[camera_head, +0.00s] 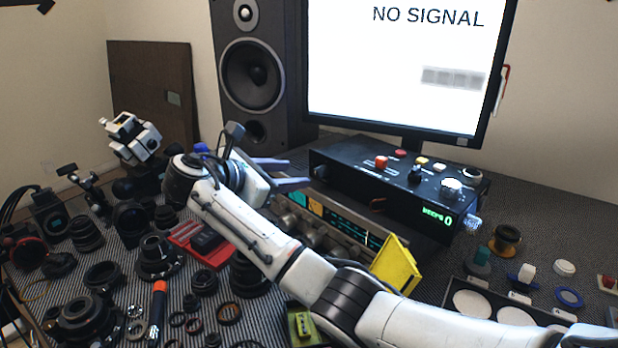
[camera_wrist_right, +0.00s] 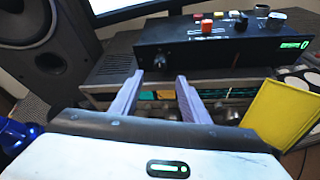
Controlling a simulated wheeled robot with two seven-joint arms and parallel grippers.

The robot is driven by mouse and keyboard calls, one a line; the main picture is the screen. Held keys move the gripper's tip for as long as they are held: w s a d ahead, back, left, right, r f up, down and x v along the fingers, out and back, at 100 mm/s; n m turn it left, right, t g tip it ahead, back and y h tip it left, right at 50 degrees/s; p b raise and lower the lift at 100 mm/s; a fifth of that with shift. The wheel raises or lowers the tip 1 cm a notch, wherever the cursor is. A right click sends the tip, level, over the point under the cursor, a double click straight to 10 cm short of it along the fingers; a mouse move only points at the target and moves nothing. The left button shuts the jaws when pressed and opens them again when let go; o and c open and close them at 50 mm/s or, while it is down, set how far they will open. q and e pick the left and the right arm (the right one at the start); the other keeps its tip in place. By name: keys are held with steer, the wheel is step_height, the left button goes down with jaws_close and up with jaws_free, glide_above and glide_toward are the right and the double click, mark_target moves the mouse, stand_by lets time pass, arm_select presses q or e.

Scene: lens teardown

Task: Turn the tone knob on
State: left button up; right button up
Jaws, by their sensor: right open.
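A black control box (camera_head: 400,190) stands below the monitor. A small dark knob (camera_wrist_right: 163,59) sits on the left of its front face; I cannot read a label naming it the tone knob. Its top carries coloured buttons and knobs. A silver receiver (camera_wrist_right: 110,66) lies under and in front of the box, with a lit teal and orange panel and several silver knobs (camera_head: 312,238). My right gripper (camera_head: 298,173) is open and empty, in front of the left end of the box. In the right wrist view its fingertips (camera_wrist_right: 160,76) lie either side of the small knob's line, apparently short of it.
The monitor (camera_head: 395,70) reads NO SIGNAL, and the box display appears to read BEEPS 0. A speaker (camera_head: 255,75) stands behind left. A yellow panel (camera_head: 398,265) stands near my right arm. Lens parts crowd the left; a parts tray (camera_head: 450,290) lies right.

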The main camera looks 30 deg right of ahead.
mark_target(315, 173)
steer(key=x, duration=0.8)
steer(key=shift+d+f, duration=0.1)
steer(key=shift+d, duration=0.15)
steer(key=c, duration=1.1)
